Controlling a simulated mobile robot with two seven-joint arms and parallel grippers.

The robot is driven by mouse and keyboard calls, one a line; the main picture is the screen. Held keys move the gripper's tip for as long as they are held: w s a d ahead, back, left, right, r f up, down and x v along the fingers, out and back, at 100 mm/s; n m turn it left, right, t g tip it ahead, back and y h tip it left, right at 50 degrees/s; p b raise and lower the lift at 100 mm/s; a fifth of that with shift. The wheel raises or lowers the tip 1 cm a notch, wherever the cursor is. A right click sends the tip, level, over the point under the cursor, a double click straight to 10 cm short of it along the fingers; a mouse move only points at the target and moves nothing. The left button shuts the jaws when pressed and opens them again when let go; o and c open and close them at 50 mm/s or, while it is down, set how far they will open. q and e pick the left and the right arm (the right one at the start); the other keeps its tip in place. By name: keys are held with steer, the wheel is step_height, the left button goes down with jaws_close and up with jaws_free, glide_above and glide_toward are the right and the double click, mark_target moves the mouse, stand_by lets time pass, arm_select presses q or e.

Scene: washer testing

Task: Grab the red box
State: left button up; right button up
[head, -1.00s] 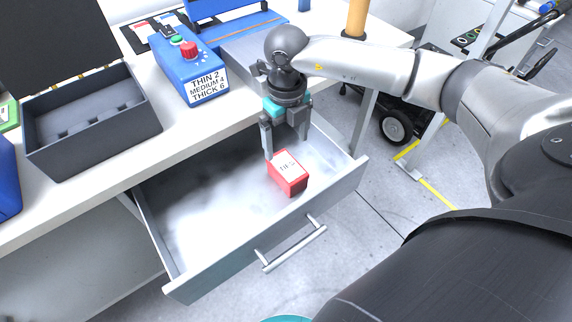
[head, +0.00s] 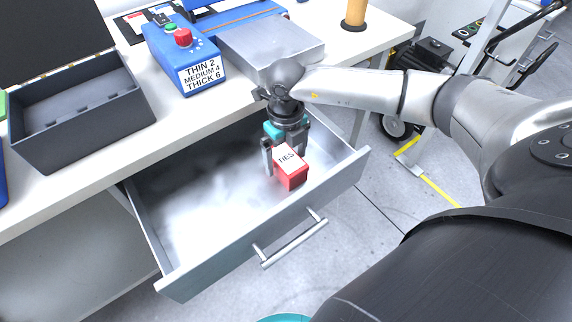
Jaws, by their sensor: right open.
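The red box (head: 291,176) has a white label reading "TIES" on top. It sits in the open drawer (head: 190,215), near the drawer's right end. My right gripper (head: 285,157) points down into the drawer with its fingers apart, one on each side of the box. The left finger is beside the box's left side and the other is at its far right. I cannot tell whether the fingers touch the box. My left gripper is not in view.
The table (head: 178,132) stands above the drawer. On it are a dark open case (head: 85,128), a blue control box (head: 186,62) with a red knob, and a grey metal block (head: 270,45). The drawer's front (head: 215,250) has a bar handle. The drawer's left part is empty.

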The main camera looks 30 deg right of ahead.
steer(key=shift+f+b, duration=0.4)
steer(key=shift+f, duration=0.9)
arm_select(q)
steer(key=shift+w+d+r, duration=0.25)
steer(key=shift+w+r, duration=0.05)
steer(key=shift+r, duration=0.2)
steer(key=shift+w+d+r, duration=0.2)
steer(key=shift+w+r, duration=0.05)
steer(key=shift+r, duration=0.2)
arm_select(e)
steer(key=c, duration=1.5)
steer(key=shift+r, duration=0.1)
steer(key=shift+c, duration=0.2)
steer(key=shift+r, duration=0.15)
